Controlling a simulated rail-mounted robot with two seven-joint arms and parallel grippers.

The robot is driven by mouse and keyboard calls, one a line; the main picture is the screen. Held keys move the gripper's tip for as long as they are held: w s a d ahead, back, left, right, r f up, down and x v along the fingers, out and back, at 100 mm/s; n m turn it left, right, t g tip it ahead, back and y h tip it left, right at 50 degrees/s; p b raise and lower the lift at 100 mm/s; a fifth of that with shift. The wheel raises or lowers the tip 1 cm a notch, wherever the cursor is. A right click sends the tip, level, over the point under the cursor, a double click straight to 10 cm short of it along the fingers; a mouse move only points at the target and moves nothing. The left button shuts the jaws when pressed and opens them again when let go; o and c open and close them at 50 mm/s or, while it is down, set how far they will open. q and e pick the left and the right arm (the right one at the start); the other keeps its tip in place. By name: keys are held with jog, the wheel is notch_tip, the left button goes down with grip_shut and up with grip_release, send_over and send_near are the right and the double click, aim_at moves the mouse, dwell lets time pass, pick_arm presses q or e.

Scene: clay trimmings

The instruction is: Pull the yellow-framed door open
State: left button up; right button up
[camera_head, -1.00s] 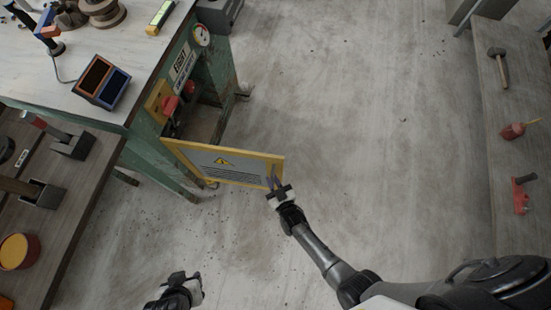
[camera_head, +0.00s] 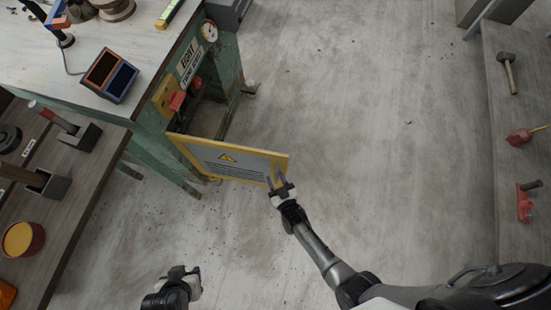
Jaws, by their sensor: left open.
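The yellow-framed door (camera_head: 228,160) has a grey panel with a warning triangle. It stands swung out from the green cabinet (camera_head: 152,148), and the opening behind it shows. My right gripper (camera_head: 277,179) is at the door's free right end, its two thin fingers apart in front of the panel's lower right corner. Whether they touch the door or a handle there is too small to tell. My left gripper (camera_head: 190,272) is open and empty over the floor at the lower left, away from the door.
A red knob (camera_head: 177,101) and a gauge (camera_head: 209,31) are on the cabinet front. A shelf (camera_head: 95,170) with tools and a round tub (camera_head: 22,239) is at the left. A bench (camera_head: 505,120) with a mallet is at the right. The floor between is clear.

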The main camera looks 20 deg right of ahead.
jog(key=s+p, duration=0.3)
jog(key=s, duration=1)
jog(key=shift+s+d, duration=0.25)
jog(key=shift+s, duration=0.15)
jog(key=shift+c, duration=0.2)
